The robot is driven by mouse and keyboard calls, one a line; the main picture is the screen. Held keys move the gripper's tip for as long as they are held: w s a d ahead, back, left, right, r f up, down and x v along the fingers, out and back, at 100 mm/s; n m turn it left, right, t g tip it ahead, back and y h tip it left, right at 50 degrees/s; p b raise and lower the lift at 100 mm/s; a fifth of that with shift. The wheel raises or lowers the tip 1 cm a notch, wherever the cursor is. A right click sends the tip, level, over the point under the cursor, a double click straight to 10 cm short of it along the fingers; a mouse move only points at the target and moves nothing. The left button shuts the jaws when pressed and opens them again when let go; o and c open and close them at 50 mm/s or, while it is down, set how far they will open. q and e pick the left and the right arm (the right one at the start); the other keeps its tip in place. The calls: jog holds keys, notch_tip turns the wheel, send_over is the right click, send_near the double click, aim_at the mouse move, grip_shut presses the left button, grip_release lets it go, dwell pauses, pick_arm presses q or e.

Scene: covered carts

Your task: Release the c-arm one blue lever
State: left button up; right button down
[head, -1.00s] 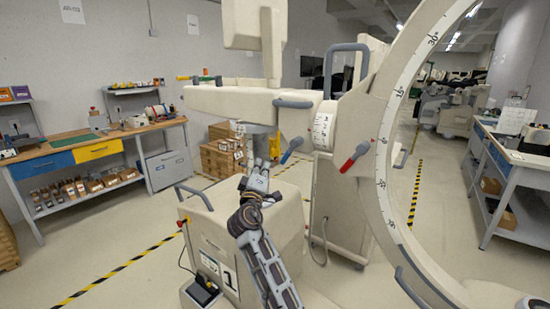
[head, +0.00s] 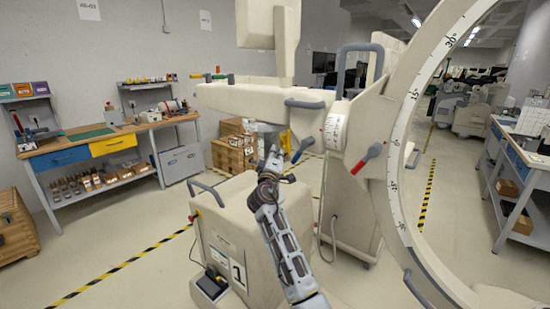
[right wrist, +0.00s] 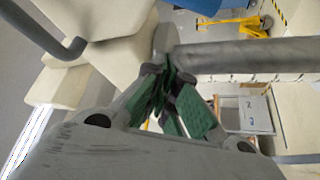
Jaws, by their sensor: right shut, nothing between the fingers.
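The C-arm (head: 402,100) stands at the centre right, a large cream arc with a degree scale. Its blue lever (head: 303,150) hangs tilted under the horizontal arm, lower end to the left. A red lever (head: 367,158) sits further right by the arc. I cannot make out the blue lever in that view. My left gripper is not in view.
The cream base cart (head: 238,215) with a label "1" stands below my right arm. A grey bar (right wrist: 260,54) crosses close beyond the fingers in the wrist view. Wooden boxes (head: 232,150) stand behind. A workbench (head: 100,145) is at left, another table (head: 515,170) at right.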

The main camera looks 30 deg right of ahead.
aim_at(302, 151)
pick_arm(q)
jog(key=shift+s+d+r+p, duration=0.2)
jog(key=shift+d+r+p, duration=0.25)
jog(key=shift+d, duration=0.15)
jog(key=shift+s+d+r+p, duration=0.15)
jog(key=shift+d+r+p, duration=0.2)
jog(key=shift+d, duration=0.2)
pick_arm(e)
jog(key=d, duration=0.1)
jog(key=d+f, duration=0.1)
jog(key=s+d, duration=0.1)
jog(key=shift+s+d+f, duration=0.1)
jog(key=shift+d+f, duration=0.05)
jog(key=shift+d, duration=0.1)
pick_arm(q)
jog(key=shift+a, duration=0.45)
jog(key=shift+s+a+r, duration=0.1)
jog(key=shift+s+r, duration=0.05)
pick_arm(e)
jog(key=shift+f, duration=0.1)
